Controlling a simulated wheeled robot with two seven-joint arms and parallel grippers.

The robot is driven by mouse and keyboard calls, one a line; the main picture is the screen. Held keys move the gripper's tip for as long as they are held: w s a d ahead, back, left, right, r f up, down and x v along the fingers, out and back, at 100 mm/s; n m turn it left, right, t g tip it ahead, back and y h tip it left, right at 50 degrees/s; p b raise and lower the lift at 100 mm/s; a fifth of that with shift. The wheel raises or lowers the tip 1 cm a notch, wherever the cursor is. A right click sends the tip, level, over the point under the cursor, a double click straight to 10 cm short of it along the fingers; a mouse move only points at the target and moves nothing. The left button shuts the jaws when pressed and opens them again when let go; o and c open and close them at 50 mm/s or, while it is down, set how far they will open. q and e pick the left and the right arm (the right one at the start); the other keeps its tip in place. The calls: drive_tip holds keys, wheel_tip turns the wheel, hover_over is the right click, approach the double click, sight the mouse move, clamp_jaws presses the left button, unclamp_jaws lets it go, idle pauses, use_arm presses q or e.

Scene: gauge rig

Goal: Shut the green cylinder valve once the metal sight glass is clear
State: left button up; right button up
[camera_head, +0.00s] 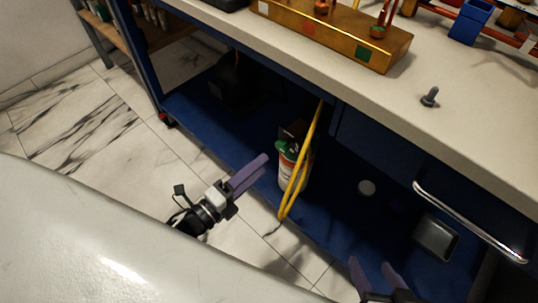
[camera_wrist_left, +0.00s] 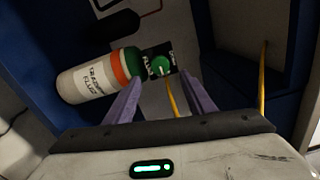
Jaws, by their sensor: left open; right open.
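A white cylinder (camera_head: 292,178) with an orange band and green shoulder stands on the blue lower shelf. In the left wrist view the cylinder (camera_wrist_left: 85,84) lies across the picture, with its green valve knob (camera_wrist_left: 161,66) at its top end. My left gripper (camera_head: 266,166) is open just left of the cylinder. In the left wrist view its two fingers (camera_wrist_left: 159,82) point toward the knob, which appears between the tips; no contact can be made out. My right gripper (camera_head: 378,268) is open and empty at the bottom edge. I cannot make out a sight glass.
A yellow hose (camera_head: 300,170) hangs in front of the cylinder. The bench top (camera_head: 360,85) overhangs the shelf and carries a brass block (camera_head: 335,38), a bolt (camera_head: 430,97) and a blue box (camera_head: 470,22). A metal tray (camera_head: 436,238) is on the shelf at right.

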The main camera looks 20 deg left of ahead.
use_arm(q)
drive_tip(key=v, duration=0.2)
drive_tip(key=shift+s, duration=0.25)
use_arm(e)
drive_tip(key=shift+s+d+f, duration=0.25)
drive_tip(key=shift+s+d, duration=0.05)
drive_tip(key=shift+s, duration=0.05)
drive_tip(key=shift+w+a+r, duration=0.15)
drive_tip(key=shift+r, duration=0.05)
